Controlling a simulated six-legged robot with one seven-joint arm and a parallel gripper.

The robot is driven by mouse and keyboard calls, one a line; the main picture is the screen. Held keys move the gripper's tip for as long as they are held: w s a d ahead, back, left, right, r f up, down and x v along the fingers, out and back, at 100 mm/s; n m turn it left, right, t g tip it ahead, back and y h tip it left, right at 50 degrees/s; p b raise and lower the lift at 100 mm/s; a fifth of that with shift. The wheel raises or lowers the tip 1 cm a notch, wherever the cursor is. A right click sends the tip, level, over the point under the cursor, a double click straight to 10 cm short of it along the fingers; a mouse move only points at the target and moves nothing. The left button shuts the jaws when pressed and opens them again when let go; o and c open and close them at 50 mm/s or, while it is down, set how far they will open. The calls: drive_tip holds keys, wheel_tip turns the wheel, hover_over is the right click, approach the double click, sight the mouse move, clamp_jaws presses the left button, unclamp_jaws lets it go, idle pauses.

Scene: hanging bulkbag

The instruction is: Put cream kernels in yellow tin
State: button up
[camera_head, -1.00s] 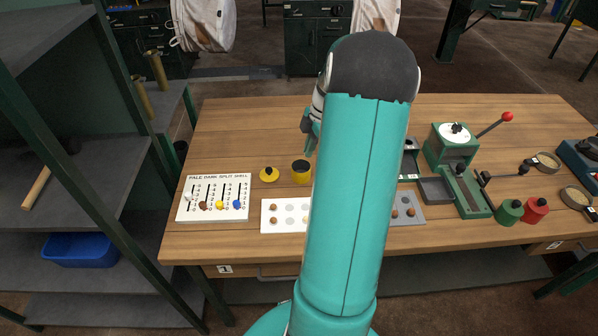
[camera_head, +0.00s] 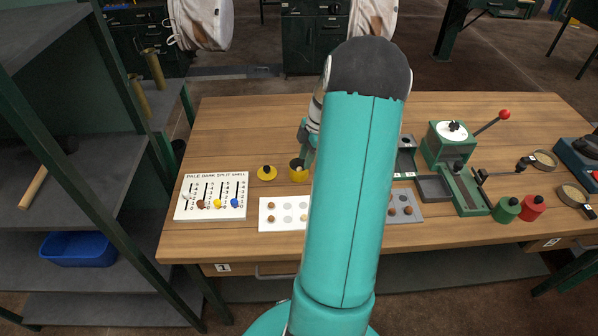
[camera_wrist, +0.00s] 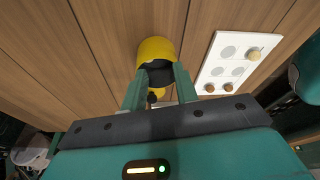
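The yellow tin (camera_head: 298,172) stands lidless on the bench; the wrist view shows its yellow wall (camera_wrist: 155,48) and dark mouth. My gripper (camera_wrist: 160,72) is open, its two green fingers apart at the tin's mouth, with nothing visible between the tips. In the head view my gripper (camera_head: 305,158) is partly hidden behind my arm. The yellow lid (camera_head: 267,173) with a black knob lies left of the tin. A white tray (camera_head: 287,225) holds a cream kernel (camera_head: 304,218) and two browner ones (camera_head: 271,205). My arm hides the tray's right part. The tin's contents cannot be made out.
A grey tray (camera_head: 418,212) with brown kernels lies right of my arm. A slider board (camera_head: 211,196) stands at left. A green press (camera_head: 455,150), a green tin (camera_head: 506,209) and a red tin (camera_head: 533,208) are at right. The bench behind the lid is clear.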

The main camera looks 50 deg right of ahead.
drive_tip(key=shift+r, duration=0.15)
drive_tip(key=v, duration=1.3)
drive_tip(key=shift+r, duration=0.3)
